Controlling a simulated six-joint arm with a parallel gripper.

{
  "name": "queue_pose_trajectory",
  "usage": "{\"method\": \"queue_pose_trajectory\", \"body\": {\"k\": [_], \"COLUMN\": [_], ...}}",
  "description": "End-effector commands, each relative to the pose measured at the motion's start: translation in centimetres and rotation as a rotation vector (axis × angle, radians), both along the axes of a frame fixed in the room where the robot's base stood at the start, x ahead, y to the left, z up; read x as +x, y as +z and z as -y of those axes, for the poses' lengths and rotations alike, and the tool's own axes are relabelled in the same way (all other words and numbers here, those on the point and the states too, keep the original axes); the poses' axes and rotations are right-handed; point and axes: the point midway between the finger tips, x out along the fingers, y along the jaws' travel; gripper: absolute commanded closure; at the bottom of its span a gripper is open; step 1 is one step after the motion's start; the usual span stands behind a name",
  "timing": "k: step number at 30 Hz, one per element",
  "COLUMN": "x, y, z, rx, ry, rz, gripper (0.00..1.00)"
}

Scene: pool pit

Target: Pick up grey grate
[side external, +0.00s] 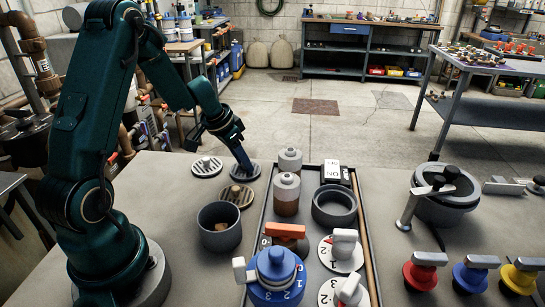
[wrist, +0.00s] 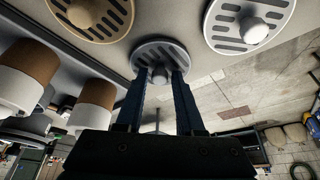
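The grey grate (side external: 236,173), a dark slotted disc, lies on the table beyond the tan grate and right of the pale grate in the side view. In the wrist view the grey grate (wrist: 146,49) is straight ahead of the fingers, with a small round knob at its middle. My gripper (side external: 245,165) points down at it. In the wrist view my two dark fingers (wrist: 160,78) stand apart, one on each side of the knob. I cannot tell whether they touch it. The fingertips partly hide the grate.
A pale grate (side external: 206,166) and a tan grate (side external: 236,195) lie close by, each with a knob. A grey cup (side external: 219,227) stands in front. A dark-rimmed tray (side external: 263,213) with grey-and-brown cylinders and a ring is to the right. The table's far edge is near.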

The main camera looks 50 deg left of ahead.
Motion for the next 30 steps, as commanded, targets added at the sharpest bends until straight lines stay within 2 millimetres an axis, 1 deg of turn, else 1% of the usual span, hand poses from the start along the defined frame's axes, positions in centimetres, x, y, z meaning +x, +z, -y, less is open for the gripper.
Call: {"method": "queue_pose_trajectory", "body": {"k": [1, 2, 3, 13, 19, 26, 29, 30], "x": [0.0, 0.0, 0.0, 0.0, 0.1, 0.1, 0.2, -0.4], "y": [0.0, 0.0, 0.0, 0.1, 0.7, 2.4, 4.1, 4.7], "z": [0.0, 0.0, 0.0, 0.0, 0.0, -0.1, -0.1, -0.5], "rx": [0.000, 0.000, 0.000, 0.000, 0.000, 0.004, 0.005, 0.005], "ry": [0.000, 0.000, 0.000, 0.000, -0.002, 0.000, -0.001, 0.004], "rz": [0.000, 0.000, 0.000, 0.001, 0.006, 0.006, 0.009, 0.006], "gripper": [0.87, 0.99, 1.00, 1.00, 1.00, 1.00, 1.00, 1.00]}}
